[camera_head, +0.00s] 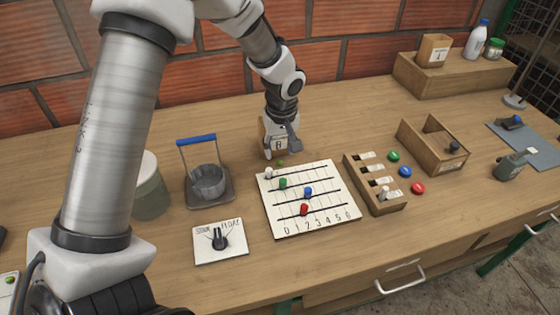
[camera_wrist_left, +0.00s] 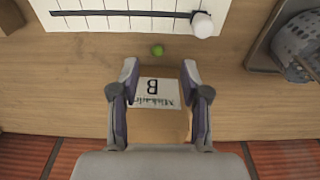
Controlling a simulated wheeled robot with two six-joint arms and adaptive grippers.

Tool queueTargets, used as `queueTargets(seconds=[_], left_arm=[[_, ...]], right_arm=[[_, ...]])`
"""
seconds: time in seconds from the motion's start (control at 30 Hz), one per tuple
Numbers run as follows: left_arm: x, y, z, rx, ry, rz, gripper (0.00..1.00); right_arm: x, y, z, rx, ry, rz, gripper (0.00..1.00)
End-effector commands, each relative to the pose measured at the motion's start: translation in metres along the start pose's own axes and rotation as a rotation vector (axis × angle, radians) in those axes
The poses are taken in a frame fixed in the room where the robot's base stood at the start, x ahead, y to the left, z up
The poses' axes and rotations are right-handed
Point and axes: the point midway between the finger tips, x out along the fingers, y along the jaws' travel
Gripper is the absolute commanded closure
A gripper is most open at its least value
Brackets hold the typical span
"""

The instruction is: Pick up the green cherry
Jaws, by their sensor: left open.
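The green cherry (camera_head: 281,163) is a small green ball on the wooden table, just behind the white slider board. In the left wrist view the cherry (camera_wrist_left: 157,50) lies between the board and my fingertips, near the midline of the jaws. My left gripper (camera_wrist_left: 160,68) is open, and its fingertips stop short of the cherry in that view. In the head view my left gripper (camera_head: 284,150) points down close behind the cherry. A brown paper bag marked B (camera_wrist_left: 160,120) shows between the fingers. I cannot tell whether they touch it. My right gripper is out of view.
The slider board (camera_head: 329,184) with colored knobs stands in front of the cherry. A metal cup on a stand (camera_head: 208,183) is to the left. A wooden switch block (camera_head: 377,183) and an open wooden box (camera_head: 433,145) are to the right.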

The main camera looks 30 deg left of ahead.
Motion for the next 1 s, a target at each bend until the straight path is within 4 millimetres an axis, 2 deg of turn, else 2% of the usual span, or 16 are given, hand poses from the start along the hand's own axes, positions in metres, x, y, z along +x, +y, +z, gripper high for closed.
queueTargets(seconds=[0.2,0.47,0.5,0.67,0.7,1.0], left_arm=[[0.039,0.002,0.001,0.001,-0.002,-0.003,0.54],[0.044,0.003,0.001,0.001,0.000,0.001,0.54],[0.044,0.003,0.001,0.001,-0.001,0.001,0.64],[0.044,0.003,0.001,0.001,-0.001,0.000,0.90],[0.044,0.003,0.001,0.001,-0.001,0.000,0.93],[0.044,0.003,0.001,0.002,-0.001,0.000,0.96]], right_arm=[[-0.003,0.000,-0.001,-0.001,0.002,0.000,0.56],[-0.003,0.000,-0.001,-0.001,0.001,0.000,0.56],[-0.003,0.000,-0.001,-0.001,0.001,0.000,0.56],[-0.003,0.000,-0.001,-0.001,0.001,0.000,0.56],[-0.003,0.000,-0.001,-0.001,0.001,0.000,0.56],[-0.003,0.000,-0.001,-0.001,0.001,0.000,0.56]])
